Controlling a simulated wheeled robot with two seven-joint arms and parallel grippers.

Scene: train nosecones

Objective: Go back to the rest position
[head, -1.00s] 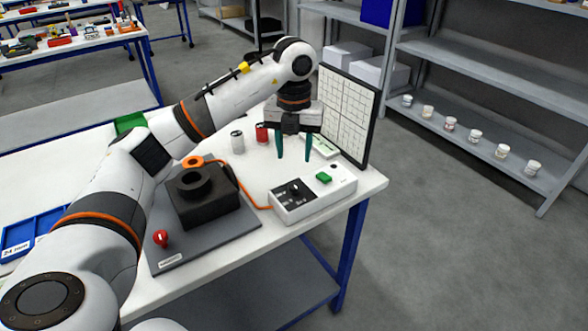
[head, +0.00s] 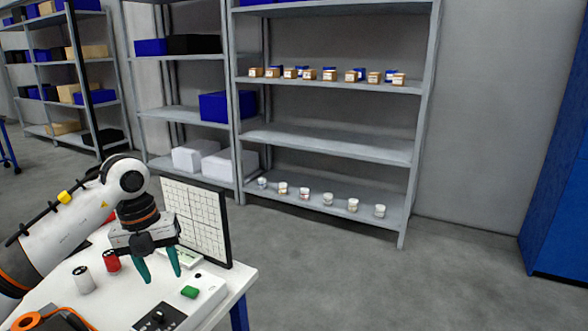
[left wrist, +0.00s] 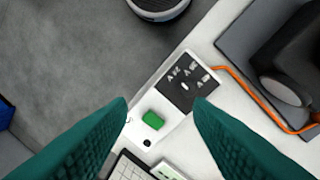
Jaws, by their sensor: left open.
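My left gripper (head: 158,275) is open and empty above the white workbench (head: 122,296) in the head view. Its two green fingers point down, apart from each other. In the left wrist view the fingers (left wrist: 160,112) frame a white control box (left wrist: 176,112) with a green button (left wrist: 153,120) and a black panel. The box also shows below and right of the gripper in the head view (head: 212,287). My right gripper is in neither view.
A gridded board (head: 196,222) stands behind the gripper. A white can (head: 84,280) and a red can (head: 111,261) stand left of it. Shelving (head: 330,145) with small pots and boxes is at the back. The floor (head: 400,285) at right is clear.

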